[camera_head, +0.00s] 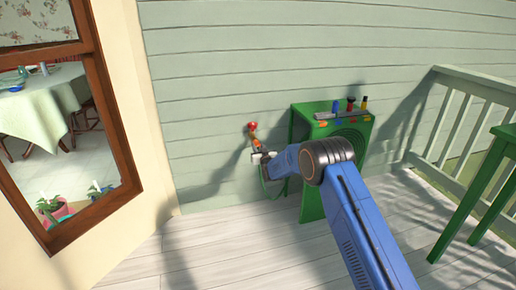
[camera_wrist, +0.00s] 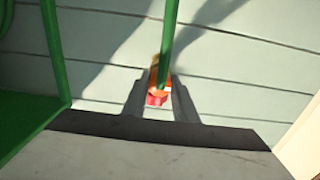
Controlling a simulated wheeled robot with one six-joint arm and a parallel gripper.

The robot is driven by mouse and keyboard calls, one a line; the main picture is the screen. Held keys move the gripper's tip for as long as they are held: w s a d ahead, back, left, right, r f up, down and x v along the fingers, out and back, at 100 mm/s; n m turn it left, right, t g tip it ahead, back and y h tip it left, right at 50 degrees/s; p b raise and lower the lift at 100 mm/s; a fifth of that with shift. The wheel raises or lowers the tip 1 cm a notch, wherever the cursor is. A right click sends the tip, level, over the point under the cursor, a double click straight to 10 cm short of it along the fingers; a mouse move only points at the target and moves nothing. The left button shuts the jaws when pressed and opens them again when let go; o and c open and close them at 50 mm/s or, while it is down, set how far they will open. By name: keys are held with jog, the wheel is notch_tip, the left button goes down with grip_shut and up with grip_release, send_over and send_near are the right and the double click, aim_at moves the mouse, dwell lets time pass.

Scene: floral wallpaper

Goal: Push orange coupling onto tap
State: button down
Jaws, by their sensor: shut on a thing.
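The tap, with its red handle (camera_head: 253,126), is on the green siding wall, left of the green cabinet. The orange coupling (camera_head: 257,143) is just below the red handle. My gripper (camera_head: 260,156) is shut on the coupling, close to the wall. In the wrist view the orange coupling (camera_wrist: 154,80) lies between my fingers (camera_wrist: 157,92), with a red part (camera_wrist: 156,100) at its lower end. A green hose (camera_wrist: 168,40) runs from the coupling across that view. I cannot tell whether the coupling touches the tap or is seated on it.
A green cabinet (camera_head: 309,190) stands right of the tap, with a tray of tools (camera_head: 342,115) on top. The hose (camera_head: 266,192) hangs below my gripper. A window (camera_head: 95,95) is at left, a railing (camera_head: 470,88) and green table (camera_head: 490,180) at right. The deck (camera_head: 225,255) is clear in front.

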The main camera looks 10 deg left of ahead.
jog(key=shift+w+a, duration=0.15)
jog(key=shift+w, duration=0.05)
jog(key=c, duration=1.3)
grip_release()
jog(key=shift+c, duration=0.2)
jog(key=v, duration=1.7)
jog(key=shift+s, duration=0.2)
